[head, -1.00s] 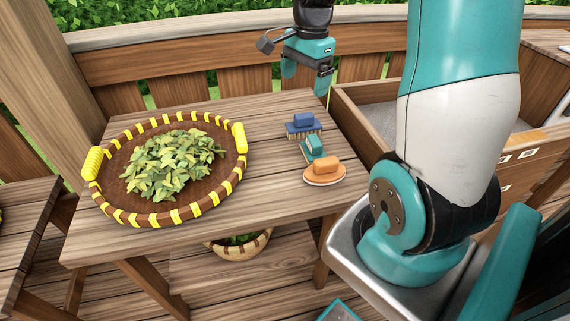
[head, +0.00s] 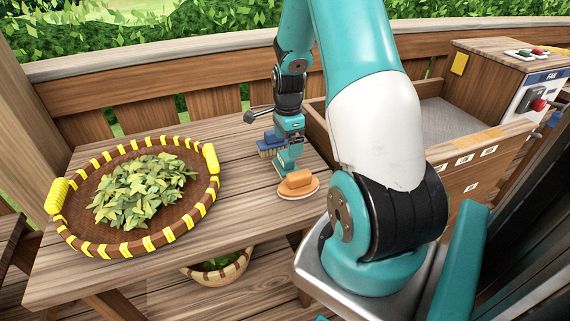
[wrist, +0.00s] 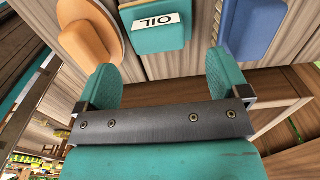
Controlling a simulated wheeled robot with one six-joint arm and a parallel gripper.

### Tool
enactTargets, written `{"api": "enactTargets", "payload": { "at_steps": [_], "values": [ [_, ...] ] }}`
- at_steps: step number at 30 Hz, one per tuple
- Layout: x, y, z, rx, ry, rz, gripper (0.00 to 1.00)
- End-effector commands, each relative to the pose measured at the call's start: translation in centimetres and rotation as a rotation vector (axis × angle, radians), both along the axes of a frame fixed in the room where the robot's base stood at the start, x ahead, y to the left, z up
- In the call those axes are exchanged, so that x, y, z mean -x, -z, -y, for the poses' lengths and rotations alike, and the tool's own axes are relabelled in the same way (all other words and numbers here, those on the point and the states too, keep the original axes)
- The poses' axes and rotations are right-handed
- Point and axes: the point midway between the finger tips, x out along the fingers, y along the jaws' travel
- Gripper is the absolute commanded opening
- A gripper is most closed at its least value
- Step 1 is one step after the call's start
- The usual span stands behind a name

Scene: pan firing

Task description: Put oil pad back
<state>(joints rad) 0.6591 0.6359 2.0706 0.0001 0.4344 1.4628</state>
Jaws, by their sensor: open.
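The oil pad (wrist: 155,28) is teal with a white label reading OIL in the wrist view. It lies on the table ahead of my gripper (wrist: 164,82), roughly in line with the space between the fingers. My gripper is open, with a finger on each side and nothing between them. In the head view my gripper (head: 288,150) is low over the table's right part. There the teal pad is largely covered by the gripper and hard to tell from the teal fingers.
An orange pad on a round dish (head: 298,187) sits just in front. A blue brush (head: 270,148) sits just behind. A wide basket of leaves (head: 205,205) fills the table's left. A wooden box-like bay (head: 440,150) stands to the right.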

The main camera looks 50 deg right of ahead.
Motion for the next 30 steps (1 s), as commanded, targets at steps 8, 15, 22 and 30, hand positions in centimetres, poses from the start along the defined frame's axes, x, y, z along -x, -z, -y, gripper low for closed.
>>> {"api": "enactTargets", "payload": {
  "at_steps": [8,15,22,30],
  "values": [
    [-0.3,3.8,-0.6,-0.002,0.000,-0.003,0.94],
    [-0.3,5.2,-0.5,0.000,-0.001,0.000,0.94],
    [-0.3,5.1,-0.5,0.000,-0.001,0.000,0.71],
    [-0.3,5.1,-0.6,0.000,-0.001,0.000,0.34]
  ]
}}
